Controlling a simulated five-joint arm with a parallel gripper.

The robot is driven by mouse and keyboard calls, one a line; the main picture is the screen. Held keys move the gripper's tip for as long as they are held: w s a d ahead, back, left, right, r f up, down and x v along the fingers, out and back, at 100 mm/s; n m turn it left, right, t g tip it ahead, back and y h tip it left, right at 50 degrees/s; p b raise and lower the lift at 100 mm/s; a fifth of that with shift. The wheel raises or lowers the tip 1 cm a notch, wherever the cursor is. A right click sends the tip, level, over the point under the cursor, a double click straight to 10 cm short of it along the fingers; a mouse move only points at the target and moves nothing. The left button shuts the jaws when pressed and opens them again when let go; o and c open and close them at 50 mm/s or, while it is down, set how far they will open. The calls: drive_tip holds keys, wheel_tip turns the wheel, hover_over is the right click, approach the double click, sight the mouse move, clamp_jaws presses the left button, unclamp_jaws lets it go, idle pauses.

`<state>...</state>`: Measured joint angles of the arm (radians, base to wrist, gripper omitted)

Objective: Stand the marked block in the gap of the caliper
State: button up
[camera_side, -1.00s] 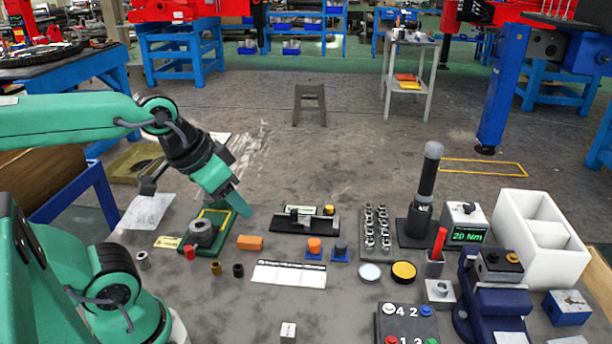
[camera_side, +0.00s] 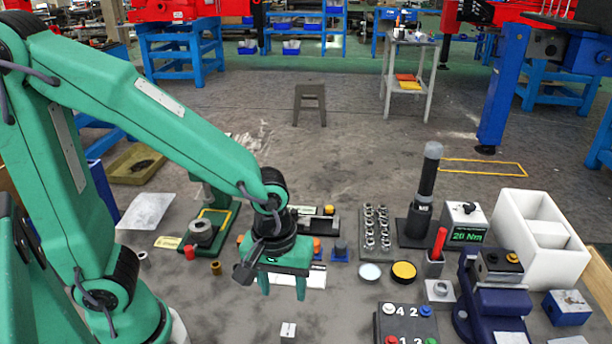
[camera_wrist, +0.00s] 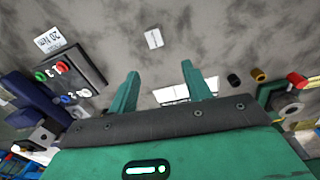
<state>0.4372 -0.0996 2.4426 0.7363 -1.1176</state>
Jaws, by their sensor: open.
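The marked block (camera_side: 288,330), a small pale block with a dark mark on top, stands on the bench near the front edge of the side view. In the wrist view it is the small white block (camera_wrist: 153,38) beyond my fingertips. My gripper (camera_side: 283,288) points down above the bench, behind the block in the side view. Its two green fingers are apart with nothing between them, as the wrist view also shows (camera_wrist: 160,73). The caliper, a dark low device (camera_side: 325,224), lies farther back and is partly hidden by my gripper.
A button box (camera_side: 405,322) stands right of the block. A yellow-topped disc (camera_side: 403,271) and a pale disc (camera_side: 370,272) lie behind the box. A white printed strip (camera_side: 313,278) lies partly behind my gripper. Bare bench surrounds the block.

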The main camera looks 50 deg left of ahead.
sight(289, 328)
drive_tip(key=shift+s+d+f+n+g, duration=0.2)
drive_tip(key=shift+d+f+n, duration=0.15)
drive_tip(key=shift+f, duration=0.25)
drive_tip(key=shift+s+d+f+n+g, duration=0.25)
drive_tip(key=shift+d+f, duration=0.2)
drive_tip(key=shift+f, duration=0.15)
drive_tip(key=shift+w+f, duration=0.1)
drive_tip(key=shift+f, duration=1.2)
drive_tip(key=shift+w+f, duration=0.2)
drive_tip(key=shift+f, duration=2.4)
drive_tip(key=shift+c, duration=0.4)
clamp_jaws()
